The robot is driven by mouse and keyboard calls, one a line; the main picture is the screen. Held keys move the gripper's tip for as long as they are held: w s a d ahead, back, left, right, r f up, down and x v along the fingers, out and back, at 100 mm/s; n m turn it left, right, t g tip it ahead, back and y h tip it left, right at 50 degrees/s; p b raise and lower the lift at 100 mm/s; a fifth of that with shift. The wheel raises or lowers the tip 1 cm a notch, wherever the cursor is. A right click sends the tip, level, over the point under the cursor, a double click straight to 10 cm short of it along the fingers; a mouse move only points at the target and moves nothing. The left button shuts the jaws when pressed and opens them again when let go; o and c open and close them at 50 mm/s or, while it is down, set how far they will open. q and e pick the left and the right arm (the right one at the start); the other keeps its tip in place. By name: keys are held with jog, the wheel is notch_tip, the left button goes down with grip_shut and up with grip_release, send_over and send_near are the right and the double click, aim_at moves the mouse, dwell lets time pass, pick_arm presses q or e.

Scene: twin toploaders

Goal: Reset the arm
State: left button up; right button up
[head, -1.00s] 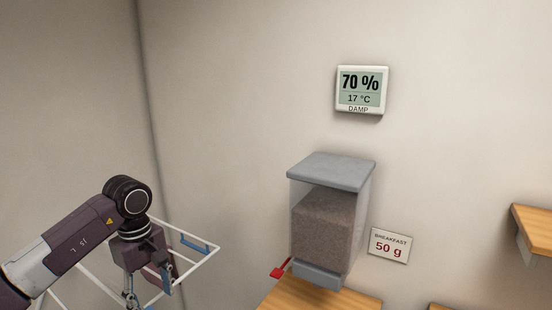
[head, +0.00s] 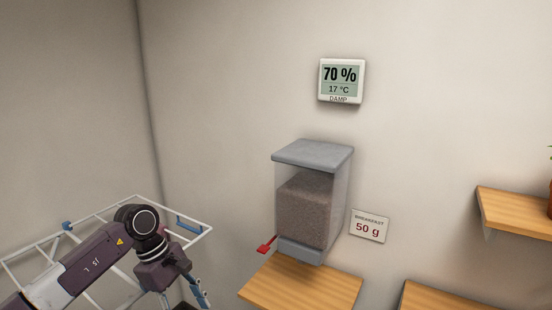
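My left arm (head: 95,262) comes in from the lower left, bent at a dark round joint. My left gripper (head: 182,297) points down at the bottom edge of the head view, and its fingertips are cut off or hidden. It is in front of the white drying rack (head: 40,237) and left of the wooden shelf. I cannot tell whether it is open or shut. My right gripper is not in view.
A wall display (head: 342,81) reads 70 %, 17 °C, DAMP. Another shelf (head: 515,212) is at right.

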pick_arm(q)
jog(key=w+d+f+n+t+h, duration=0.25)
jog(key=d+f+n+h, duration=0.25)
jog(key=d+n, duration=0.35)
jog(key=w+d+f+n+t+h, duration=0.1)
jog(key=d+f+n+t+h, duration=0.25)
jog(key=d+n+h, duration=0.45)
jog(key=s+a+f+n+t+y, duration=0.1)
jog(key=a+f+n+t+y, duration=0.35)
jog(key=f+n, duration=0.6)
jog(key=s+a+f+n+t+y, duration=0.2)
jog(key=a+f+n+y, duration=0.4)
jog(key=f+n, duration=0.45)
jog(key=s+a+f+n+g+y, duration=0.25)
jog(key=s+a+f+n, duration=0.3)
jog(key=s+f, duration=0.55)
jog(key=s+a+f+n+g+y, duration=0.2)
jog(key=s+a+f+n+y, duration=0.3)
jog(key=s+f, duration=0.55)
jog(key=s+f+n+g, duration=0.3)
jog(key=s+n, duration=0.1)
jog(key=s, duration=1)
jog(key=s+f+n+g+h, duration=0.1)
jog(key=s+f+n+g, duration=0.2)
jog(key=s, duration=1.1)
jog(key=shift+d+f+n, duration=0.3)
jog(key=shift+f+n, duration=0.1)
jog(key=shift+f, duration=0.15)
jog(key=shift+w, duration=0.1)
